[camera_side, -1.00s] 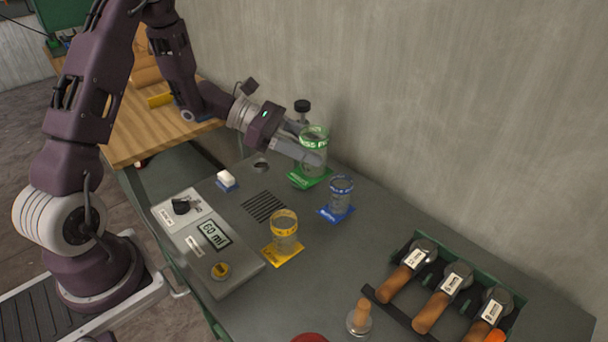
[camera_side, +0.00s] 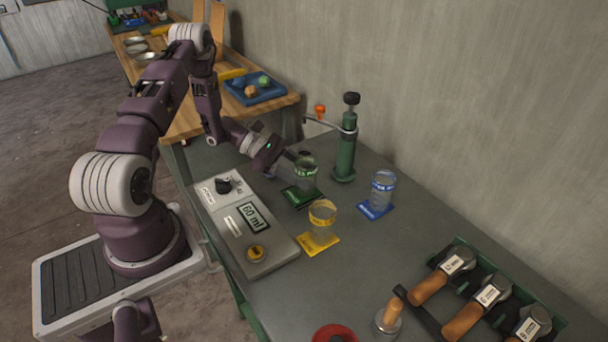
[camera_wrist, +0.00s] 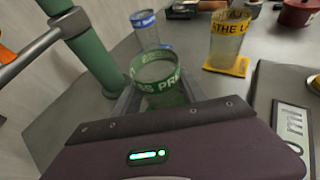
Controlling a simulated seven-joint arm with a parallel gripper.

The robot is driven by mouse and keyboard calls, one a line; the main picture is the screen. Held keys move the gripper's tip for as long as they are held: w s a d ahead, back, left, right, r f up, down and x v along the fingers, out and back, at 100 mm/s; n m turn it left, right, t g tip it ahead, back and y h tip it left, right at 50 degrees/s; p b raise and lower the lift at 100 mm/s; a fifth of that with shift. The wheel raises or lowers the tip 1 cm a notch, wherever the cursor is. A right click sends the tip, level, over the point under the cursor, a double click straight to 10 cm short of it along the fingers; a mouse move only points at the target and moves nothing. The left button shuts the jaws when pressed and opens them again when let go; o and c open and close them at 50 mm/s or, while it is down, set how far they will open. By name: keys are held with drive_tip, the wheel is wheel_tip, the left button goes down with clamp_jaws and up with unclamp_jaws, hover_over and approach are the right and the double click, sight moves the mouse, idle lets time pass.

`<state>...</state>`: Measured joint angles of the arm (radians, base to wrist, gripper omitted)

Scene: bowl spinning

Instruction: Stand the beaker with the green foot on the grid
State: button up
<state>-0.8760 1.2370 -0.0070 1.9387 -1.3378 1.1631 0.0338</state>
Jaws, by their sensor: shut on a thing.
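The clear beaker (camera_side: 306,171) with a green lettered band has a square green foot (camera_side: 301,196). It looks upright, low over or on the grey bench, between the control panel and the green post. My gripper (camera_side: 292,166) reaches it from the left and is shut on it. In the wrist view, the green-banded beaker (camera_wrist: 160,79) sits between my fingers. The slotted grid cannot be made out in either current view. Whether the foot touches the bench or covers the grid, I cannot tell.
A yellow-footed beaker (camera_side: 322,218) stands close in front. A blue-footed beaker (camera_side: 383,188) stands to the right. A green post (camera_side: 346,150) rises behind. The control panel (camera_side: 240,220) reads 60 ml. A rack of wooden-handled tools (camera_side: 470,285) is front right.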

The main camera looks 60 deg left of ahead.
drive_tip(key=shift+f, duration=0.2)
drive_tip(key=o, duration=1.4)
drive_tip(key=shift+o, duration=0.2)
